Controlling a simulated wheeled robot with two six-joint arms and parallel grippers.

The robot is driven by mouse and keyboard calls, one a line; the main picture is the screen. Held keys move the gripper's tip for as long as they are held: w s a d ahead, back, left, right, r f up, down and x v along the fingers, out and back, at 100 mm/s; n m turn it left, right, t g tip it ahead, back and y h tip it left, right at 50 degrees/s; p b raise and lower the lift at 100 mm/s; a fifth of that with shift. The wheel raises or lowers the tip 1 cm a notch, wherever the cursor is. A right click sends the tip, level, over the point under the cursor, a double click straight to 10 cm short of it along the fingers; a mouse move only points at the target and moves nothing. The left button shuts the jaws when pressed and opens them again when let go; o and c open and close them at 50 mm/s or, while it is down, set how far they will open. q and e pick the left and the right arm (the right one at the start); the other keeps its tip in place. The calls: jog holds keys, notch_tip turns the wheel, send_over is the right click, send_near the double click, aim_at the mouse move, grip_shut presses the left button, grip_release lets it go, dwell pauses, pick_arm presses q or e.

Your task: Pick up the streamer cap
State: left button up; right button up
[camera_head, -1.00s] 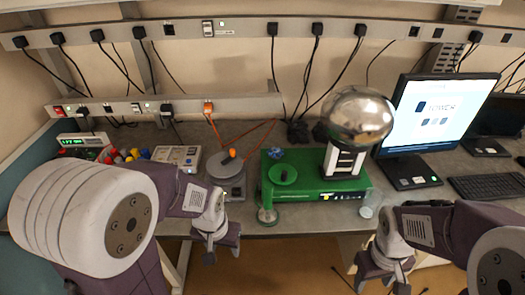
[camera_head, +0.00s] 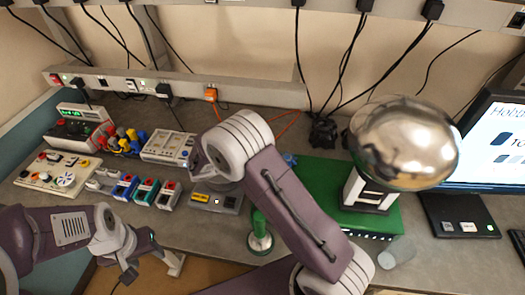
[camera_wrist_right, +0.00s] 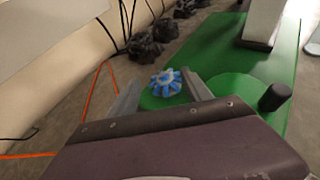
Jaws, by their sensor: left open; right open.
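The streamer cap looks like a small blue, gear-shaped piece (camera_wrist_right: 166,84) on the green base in the right wrist view. In the head view only a bit of blue (camera_head: 290,159) shows beside my right arm. My right gripper (camera_wrist_right: 161,78) is open, with one finger to each side of the blue piece in that view; I cannot tell if they touch it. In the head view my right arm hides its gripper. My left gripper (camera_head: 137,262) is open and empty, low at the left by the table's front edge.
The green base (camera_head: 320,172) carries a big metal sphere (camera_head: 404,143). Small electronics modules (camera_head: 145,191) fill the left side. An orange cable (camera_wrist_right: 88,95) and black adapters (camera_wrist_right: 145,50) lie near the wall.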

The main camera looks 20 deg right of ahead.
aim_at(287, 157)
jog(key=shift+s+a+f+n, duration=0.2)
jog(key=shift+a+f, duration=0.15)
jog(key=shift+f, duration=0.1)
jog(key=shift+s+a+f+n, duration=0.2)
jog(key=shift+a+f, duration=0.1)
jog(key=shift+f, duration=0.15)
jog(key=shift+s+a, duration=0.15)
jog(key=shift+a, duration=0.2)
jog(key=shift+r, duration=0.1)
jog(key=x, duration=0.4)
jog(key=shift+d+p, duration=0.1)
jog(key=shift+p, duration=0.25)
jog(key=p+x, duration=0.1)
jog(key=x, duration=0.3)
jog(key=shift+d, duration=0.15)
jog(key=shift+w+d+f, duration=0.3)
jog(key=shift+w+d, duration=0.05)
jog(key=shift+d, duration=0.05)
pick_arm(q)
jog(key=shift+s+a+r, duration=0.1)
jog(key=shift+s+r, duration=0.15)
jog(key=shift+r, duration=0.7)
pick_arm(e)
jog(key=shift+s+a, duration=0.1)
jog(key=shift+a, duration=0.05)
grip_shut()
